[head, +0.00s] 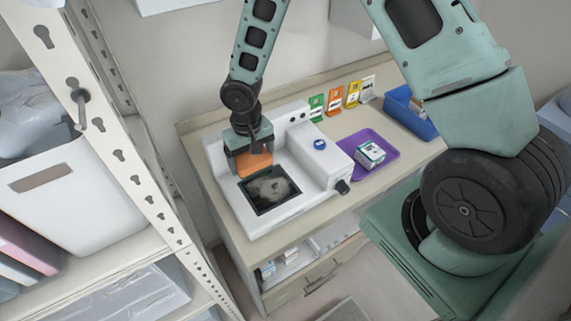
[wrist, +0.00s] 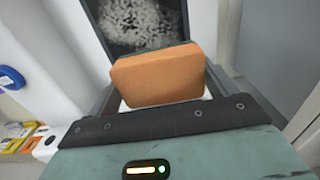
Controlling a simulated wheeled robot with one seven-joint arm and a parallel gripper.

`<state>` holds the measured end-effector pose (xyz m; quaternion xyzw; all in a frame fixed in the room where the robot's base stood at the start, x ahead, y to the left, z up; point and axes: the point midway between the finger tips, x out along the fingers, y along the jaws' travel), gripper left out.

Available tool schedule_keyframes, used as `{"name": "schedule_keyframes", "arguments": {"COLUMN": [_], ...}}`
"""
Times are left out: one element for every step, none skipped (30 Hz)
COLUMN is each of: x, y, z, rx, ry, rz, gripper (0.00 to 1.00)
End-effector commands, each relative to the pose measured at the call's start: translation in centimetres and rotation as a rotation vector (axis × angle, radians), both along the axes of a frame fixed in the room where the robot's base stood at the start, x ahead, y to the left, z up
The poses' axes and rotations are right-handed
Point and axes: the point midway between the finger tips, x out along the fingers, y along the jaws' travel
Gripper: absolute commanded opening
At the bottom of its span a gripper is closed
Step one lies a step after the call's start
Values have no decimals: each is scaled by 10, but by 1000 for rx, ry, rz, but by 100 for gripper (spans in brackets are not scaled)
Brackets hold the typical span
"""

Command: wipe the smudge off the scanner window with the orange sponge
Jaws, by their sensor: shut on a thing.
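The orange sponge (head: 253,162) is held in my gripper (head: 250,150), at the back left edge of the dark scanner window. It also shows large in the wrist view (wrist: 158,77), between the jaws. The scanner window (head: 284,201) is a dark square set in the white scanner (head: 225,201). A pale grey smudge (head: 272,187) covers much of the window. It also shows in the wrist view (wrist: 140,22), beyond the sponge and partly hidden by it. I cannot tell whether the sponge touches the scanner.
Right of the window is the scanner's raised part with a blue button (head: 320,144) and a dark knob (head: 342,187). A purple tray (head: 381,145) holds a small box (head: 369,155). Coloured cards (head: 334,106) and a blue bin (head: 411,118) stand behind. A white shelf rack (head: 128,160) is at left.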

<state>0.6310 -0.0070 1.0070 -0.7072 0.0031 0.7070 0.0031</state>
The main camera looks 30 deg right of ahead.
Motion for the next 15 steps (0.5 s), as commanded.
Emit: {"name": "schedule_keyframes", "arguments": {"x": [1, 1, 2, 2, 2, 3, 3, 3, 3, 4, 4, 4, 4, 4, 4], "y": [0, 0, 0, 0, 0, 0, 0, 0, 0, 0, 0, 0, 0, 0, 0], "z": [9, 11, 15, 18, 20, 23, 25, 27, 29, 30, 31, 32, 32, 33, 33], "rx": [0, 0, 0, 0, 0, 0, 0, 0, 0, 0, 0, 0, 0, 0, 0], "ry": [-1, -1, -1, -1, -1, -1, -1, -1, 0, 0, 0, 0, 0, 0, 0], "rz": [1, 1, 1, 0, -1, -1, -1, 0, 1, 1, 1, 1, 1, 0, 0], "gripper": [64, 64, 64, 64, 64, 64, 64, 64, 64, 64, 64, 64, 64, 64, 64]}}
